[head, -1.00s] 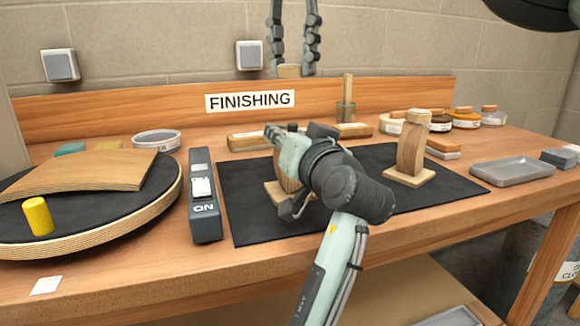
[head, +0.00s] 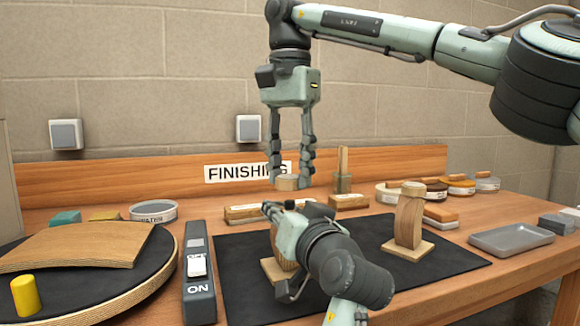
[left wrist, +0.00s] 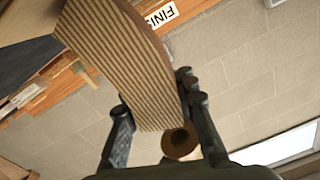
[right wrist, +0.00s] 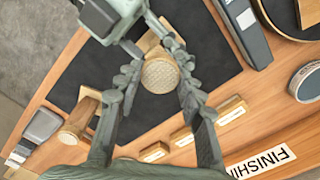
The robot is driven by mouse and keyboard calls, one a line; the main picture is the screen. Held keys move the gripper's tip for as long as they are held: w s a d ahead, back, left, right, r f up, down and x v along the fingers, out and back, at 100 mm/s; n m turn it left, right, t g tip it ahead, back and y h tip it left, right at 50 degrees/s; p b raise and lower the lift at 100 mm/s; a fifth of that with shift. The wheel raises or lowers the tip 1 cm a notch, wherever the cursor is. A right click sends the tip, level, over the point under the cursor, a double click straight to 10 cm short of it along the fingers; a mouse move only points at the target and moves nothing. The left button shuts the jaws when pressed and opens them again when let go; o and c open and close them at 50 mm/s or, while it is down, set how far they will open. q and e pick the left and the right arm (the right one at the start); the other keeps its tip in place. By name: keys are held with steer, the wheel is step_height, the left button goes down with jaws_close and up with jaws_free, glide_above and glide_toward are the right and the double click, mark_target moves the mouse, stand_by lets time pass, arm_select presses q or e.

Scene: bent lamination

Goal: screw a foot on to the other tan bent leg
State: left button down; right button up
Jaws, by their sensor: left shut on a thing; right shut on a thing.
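My right gripper (head: 291,178) is shut on a round wooden foot (head: 287,183) and holds it above the leg at my left gripper. In the right wrist view the foot (right wrist: 160,75) sits between the fingertips. My left gripper (head: 275,250) is shut on a tan bent leg (head: 284,250), which stands on a square wooden base (head: 271,271); the gripper hides much of it. The left wrist view shows this leg's striped edge (left wrist: 120,60) between the fingers. Another tan bent leg (head: 409,218) stands at right with a round foot (head: 413,188) on top.
Both legs stand on a black mat (head: 350,235). A grey switch box (head: 198,285) and a round platform (head: 100,300) with a curved panel (head: 75,246) and yellow cylinder (head: 25,296) are at left. A grey tray (head: 511,238) and finish tins (head: 460,187) are at right.

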steer(key=shift+f, duration=0.8)
arm_select(q)
steer(key=shift+f, duration=0.1)
arm_select(e)
steer(key=shift+f, duration=0.6)
